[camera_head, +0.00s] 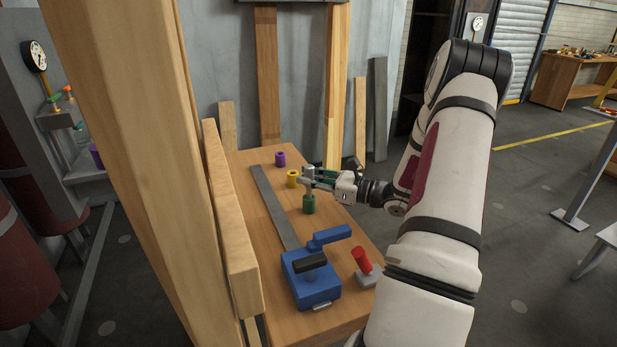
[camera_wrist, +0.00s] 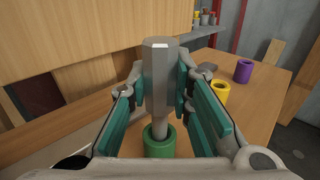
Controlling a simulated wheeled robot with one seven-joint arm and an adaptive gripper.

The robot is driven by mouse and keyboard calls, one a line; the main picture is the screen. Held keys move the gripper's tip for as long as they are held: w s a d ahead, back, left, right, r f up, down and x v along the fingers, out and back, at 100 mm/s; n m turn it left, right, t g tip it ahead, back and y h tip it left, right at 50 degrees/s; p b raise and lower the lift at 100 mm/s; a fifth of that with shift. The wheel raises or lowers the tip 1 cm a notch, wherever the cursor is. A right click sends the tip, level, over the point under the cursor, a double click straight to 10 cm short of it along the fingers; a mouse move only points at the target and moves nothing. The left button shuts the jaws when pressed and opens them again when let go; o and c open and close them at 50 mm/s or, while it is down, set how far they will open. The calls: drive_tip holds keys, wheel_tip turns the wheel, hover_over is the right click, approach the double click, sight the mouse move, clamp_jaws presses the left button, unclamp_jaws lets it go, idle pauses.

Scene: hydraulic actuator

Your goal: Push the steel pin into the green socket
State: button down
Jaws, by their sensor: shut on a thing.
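The steel pin (camera_wrist: 159,75) stands upright between the teal pads of my gripper (camera_wrist: 160,92) in the wrist view. My gripper is shut on its thick upper part. The thinner lower end of the pin reaches the mouth of the green socket (camera_wrist: 160,146) and appears to be inside its opening; how deep I cannot tell. In the head view the green socket (camera_head: 309,204) stands on the wooden table, with the pin (camera_head: 308,184) above it and my gripper (camera_head: 312,178) coming from the right.
A yellow socket (camera_head: 292,179) and a purple socket (camera_head: 280,159) stand behind on the table (camera_head: 345,257). A blue device (camera_head: 311,284) with a black handle and a red-handled item (camera_head: 364,264) sit at the front. A metal strip (camera_head: 272,205) lies left, beside a wooden board (camera_head: 232,225).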

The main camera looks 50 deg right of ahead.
sight(310, 189)
drive_tip(key=shift+f+b, duration=0.3)
drive_tip(key=shift+f, duration=0.3)
drive_tip(key=shift+f+b, duration=0.35)
drive_tip(key=shift+f, duration=0.35)
drive_tip(key=shift+f, duration=0.4)
drive_tip(key=c, duration=1.4)
unclamp_jaws()
drive_tip(key=shift+o, duration=0.4)
drive_tip(key=o, duration=0.6)
drive_tip(key=shift+c, duration=0.2)
drive_tip(key=shift+s, duration=0.1)
drive_tip(key=shift+p+v, duration=1.2)
drive_tip(key=shift+v, duration=3.75)
